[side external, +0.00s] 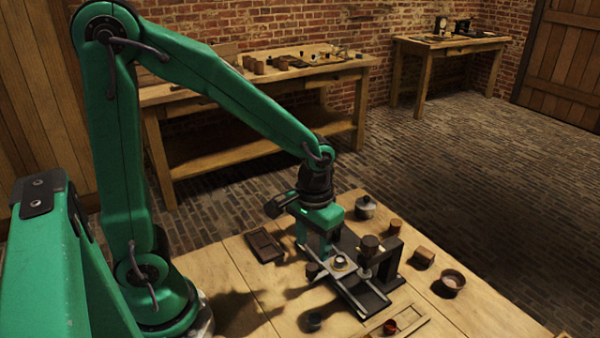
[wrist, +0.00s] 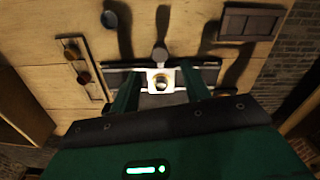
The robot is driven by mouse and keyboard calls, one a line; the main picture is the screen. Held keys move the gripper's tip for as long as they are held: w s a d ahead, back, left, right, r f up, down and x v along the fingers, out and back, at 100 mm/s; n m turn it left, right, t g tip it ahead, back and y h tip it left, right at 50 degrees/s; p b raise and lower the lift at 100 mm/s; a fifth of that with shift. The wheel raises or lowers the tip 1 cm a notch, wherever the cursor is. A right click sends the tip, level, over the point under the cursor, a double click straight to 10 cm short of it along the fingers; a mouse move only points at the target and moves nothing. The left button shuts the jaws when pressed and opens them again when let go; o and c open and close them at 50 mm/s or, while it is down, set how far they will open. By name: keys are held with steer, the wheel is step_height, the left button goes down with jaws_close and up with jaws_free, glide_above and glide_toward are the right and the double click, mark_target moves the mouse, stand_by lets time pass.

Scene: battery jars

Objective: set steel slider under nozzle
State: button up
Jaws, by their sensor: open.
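The steel slider (side external: 341,263) is a small bright block with a round top, sitting on the dark rails (side external: 362,297) of a low fixture. In the wrist view the slider (wrist: 160,80) shows pale, between my two green fingers. The nozzle appears to be the dark cylinder (side external: 370,246) held by the fixture's upright bracket, to the right of the slider in the side view. My gripper (side external: 328,252) is open and low over the rails. In the wrist view my gripper (wrist: 158,76) has one finger on each side of the slider; contact cannot be told.
A dark tray (side external: 265,246) lies left of the fixture. A wooden rack (side external: 405,325) with a reddish cup is in front. The tabletop at left is clear.

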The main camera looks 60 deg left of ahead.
mark_target(312, 266)
steer(key=shift+f, duration=3.1)
steer(key=shift+c, duration=0.2)
jaws_close()
